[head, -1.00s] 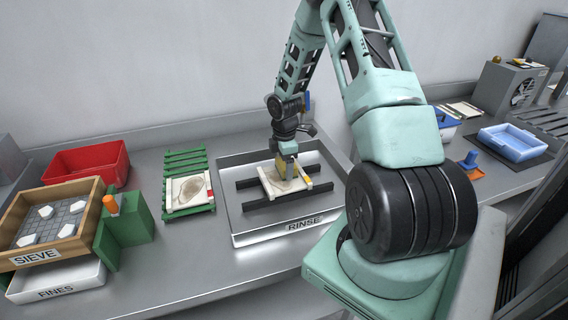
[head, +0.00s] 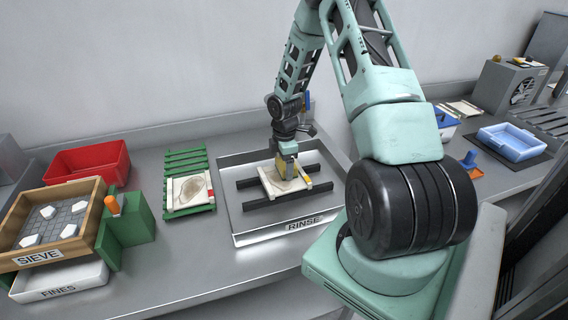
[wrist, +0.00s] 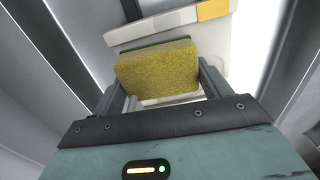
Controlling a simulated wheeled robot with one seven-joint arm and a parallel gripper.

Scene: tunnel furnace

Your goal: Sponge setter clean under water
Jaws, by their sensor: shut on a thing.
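My gripper (wrist: 157,95) is shut on a yellow sponge (wrist: 158,70) with a green layer along one side. In the head view my gripper is over the rinse tray (head: 243,240), and the sponge (head: 285,168) is against a white setter (head: 270,187) with a brownish face and a yellow mark at one corner. The setter (wrist: 195,18) also shows in the wrist view, behind the sponge. It lies across two dark bars (head: 258,202) in the tray. I cannot tell how wet the setter is.
A second setter (head: 190,188) with a brown stain and a red mark lies on a green rack (head: 185,160) to the left. Farther left are a red bin (head: 90,162), a wooden sieve (head: 85,225) and a fines tray (head: 62,283). A blue tray (head: 511,138) stands at right.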

